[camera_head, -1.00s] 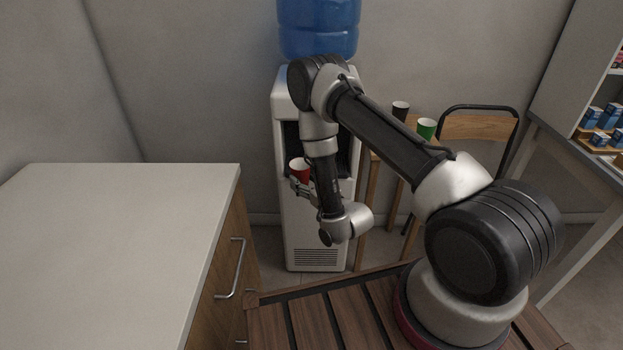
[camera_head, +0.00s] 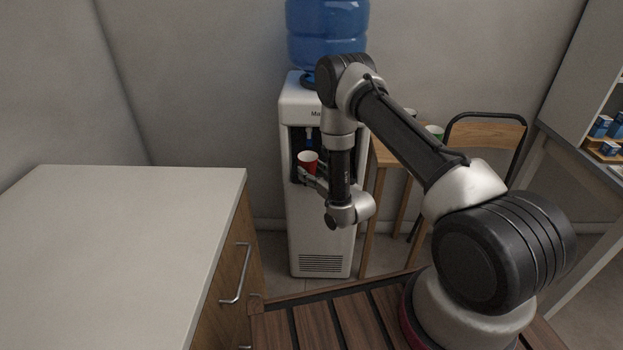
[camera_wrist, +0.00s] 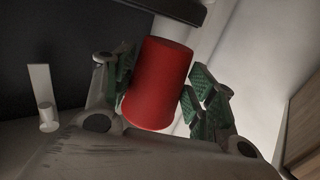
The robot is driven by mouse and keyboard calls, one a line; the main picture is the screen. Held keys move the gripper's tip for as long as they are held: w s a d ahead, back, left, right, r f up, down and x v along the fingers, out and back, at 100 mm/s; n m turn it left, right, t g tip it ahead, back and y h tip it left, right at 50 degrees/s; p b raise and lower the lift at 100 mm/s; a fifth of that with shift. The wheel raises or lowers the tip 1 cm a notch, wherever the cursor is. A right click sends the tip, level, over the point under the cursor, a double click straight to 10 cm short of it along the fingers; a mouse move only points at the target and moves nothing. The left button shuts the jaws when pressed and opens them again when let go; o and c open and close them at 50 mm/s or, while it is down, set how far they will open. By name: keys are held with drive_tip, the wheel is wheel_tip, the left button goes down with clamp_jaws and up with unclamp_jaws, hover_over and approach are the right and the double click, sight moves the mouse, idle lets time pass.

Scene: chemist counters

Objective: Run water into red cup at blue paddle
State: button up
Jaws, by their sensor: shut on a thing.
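The red cup (camera_head: 308,162) is upright at the front of the water dispenser's dark recess, in the head view. My gripper (camera_head: 309,175) is shut on it. In the wrist view the red cup (camera_wrist: 158,84) sits between the green finger pads of my gripper (camera_wrist: 157,92). The blue paddle (camera_head: 309,136) shows as a small blue part in the recess, just above and behind the cup. The white dispenser (camera_head: 320,235) carries a blue water bottle (camera_head: 327,30). My arm hides the right part of the recess. I cannot tell whether water is in the cup.
A pale counter (camera_head: 120,250) with a handled drawer is at the left. A chair (camera_head: 487,130) and a shelf unit (camera_head: 574,95) stand further right.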

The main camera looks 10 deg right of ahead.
drive_tip(key=shift+w+d, duration=0.25)
drive_tip(key=shift+w, duration=0.6)
drive_tip(key=shift+w+d, duration=0.25)
drive_tip(key=shift+w, duration=0.65)
drive_tip(key=shift+w+d, duration=0.25)
drive_tip(key=shift+w, duration=0.6)
drive_tip(key=shift+w, duration=0.2)
drive_tip(key=shift+w+d, duration=0.25)
drive_tip(key=shift+w, duration=0.65)
drive_tip(key=shift+s+a, duration=0.2)
drive_tip(key=shift+s, duration=0.6)
drive_tip(key=shift+s+a, duration=0.25)
drive_tip(key=shift+s, duration=0.6)
drive_tip(key=shift+s+a, duration=0.2)
drive_tip(key=shift+s, duration=0.6)
drive_tip(key=s+a, duration=0.2)
drive_tip(key=s, duration=0.7)
drive_tip(key=shift+s+a, duration=0.3)
